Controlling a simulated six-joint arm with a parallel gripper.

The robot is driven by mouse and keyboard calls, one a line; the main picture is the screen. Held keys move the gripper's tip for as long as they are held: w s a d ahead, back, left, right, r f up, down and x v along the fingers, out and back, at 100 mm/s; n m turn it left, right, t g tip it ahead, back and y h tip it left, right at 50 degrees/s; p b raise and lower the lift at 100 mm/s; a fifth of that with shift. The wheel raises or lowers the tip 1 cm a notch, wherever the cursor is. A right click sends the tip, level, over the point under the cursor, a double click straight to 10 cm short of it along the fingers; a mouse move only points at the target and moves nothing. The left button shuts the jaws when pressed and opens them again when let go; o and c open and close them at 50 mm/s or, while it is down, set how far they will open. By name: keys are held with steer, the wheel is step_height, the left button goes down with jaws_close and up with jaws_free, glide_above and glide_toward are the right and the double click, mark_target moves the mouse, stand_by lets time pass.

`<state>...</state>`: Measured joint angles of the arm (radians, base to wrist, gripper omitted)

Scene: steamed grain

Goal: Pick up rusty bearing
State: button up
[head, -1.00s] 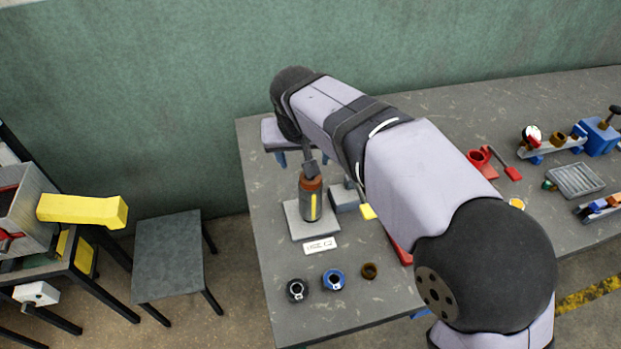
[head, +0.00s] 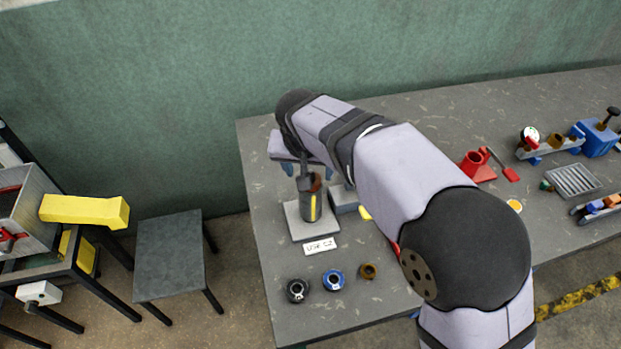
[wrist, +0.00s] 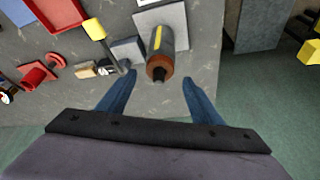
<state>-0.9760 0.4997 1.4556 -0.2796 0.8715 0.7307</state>
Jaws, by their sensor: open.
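The rusty bearing is a small brown ring (head: 369,271) lying on the grey table near its front edge, at the right end of a row with a blue ring (head: 333,279) and a black ring (head: 297,290). I cannot make it out in the wrist view. My gripper (head: 302,169) is over the table's far left part, well behind the bearing. In the wrist view its two blue fingers (wrist: 160,82) are spread apart with nothing held between them. A dark cylinder with a rust-coloured top (wrist: 160,66) shows just beyond the fingertips.
The cylinder stands upright on a light square plate (head: 298,228), with a white label (head: 320,246) in front. A grey block (head: 345,200) is beside it. Red parts (head: 478,167) and a blue vise (head: 597,138) are at the right. The table around the rings is clear.

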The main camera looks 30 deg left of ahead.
steer(key=shift+p+x, duration=0.8)
steer(key=shift+x, duration=1.25)
steer(key=c, duration=1.2)
steer(key=shift+c, duration=0.2)
steer(key=shift+r, duration=0.15)
step_height(320, 180, up, 10)
steer(key=shift+f+b, duration=0.1)
steer(key=shift+b, duration=1.15)
